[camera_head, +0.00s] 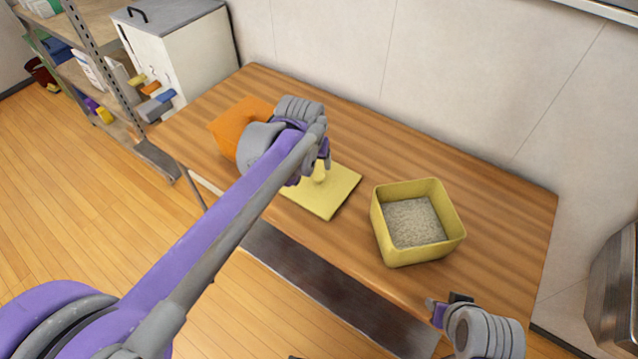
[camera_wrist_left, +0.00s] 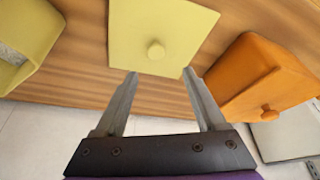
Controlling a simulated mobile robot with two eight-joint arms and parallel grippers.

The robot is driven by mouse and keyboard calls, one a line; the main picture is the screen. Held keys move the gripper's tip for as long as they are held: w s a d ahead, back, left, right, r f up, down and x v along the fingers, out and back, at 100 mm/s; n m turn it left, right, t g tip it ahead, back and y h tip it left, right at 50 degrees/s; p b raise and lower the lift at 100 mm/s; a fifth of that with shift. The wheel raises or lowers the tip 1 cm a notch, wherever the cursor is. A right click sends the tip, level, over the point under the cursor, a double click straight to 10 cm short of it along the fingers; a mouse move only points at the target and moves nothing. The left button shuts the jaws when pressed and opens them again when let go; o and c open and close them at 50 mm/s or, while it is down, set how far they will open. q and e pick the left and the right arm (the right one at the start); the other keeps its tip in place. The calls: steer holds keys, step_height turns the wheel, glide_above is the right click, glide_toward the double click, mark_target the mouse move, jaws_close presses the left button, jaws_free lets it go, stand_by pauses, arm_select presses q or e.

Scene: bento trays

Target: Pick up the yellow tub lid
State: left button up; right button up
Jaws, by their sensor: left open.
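The yellow tub lid (camera_head: 334,201) is a flat square plate with a small round knob, lying on the wooden table at the middle of the head view. It also shows in the left wrist view (camera_wrist_left: 180,25), with its knob (camera_wrist_left: 156,51) facing up. My left gripper (camera_head: 326,160) is open and empty above the lid, close to the knob, and its arm hides part of the lid. In the left wrist view, the fingertips (camera_wrist_left: 160,74) appear at the lid's edge, just short of the knob. My right gripper (camera_head: 449,306) is at the table's front right; its jaws are unclear.
An open yellow tub (camera_head: 384,238) filled with grey grains stands right of the lid. An orange tub (camera_head: 232,117) with a knobbed lid stands to the left, partly behind my left arm. A white cabinet (camera_head: 205,55) and a shelf rack (camera_head: 95,60) stand beyond the table's left end.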

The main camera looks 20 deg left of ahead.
mark_target(319, 176)
arm_select(q)
steer(key=x, duration=0.3)
steer(key=shift+w+f, duration=0.1)
steer(key=shift+f, duration=0.2)
steer(key=shift+s+d+x, duration=0.1)
steer(key=shift+d+x, duration=0.1)
steer(key=shift+x, duration=1.15)
steer(key=shift+s+d+x, duration=0.1)
steer(key=shift+d+x, duration=0.05)
steer(key=shift+x, duration=1.25)
jaws_close()
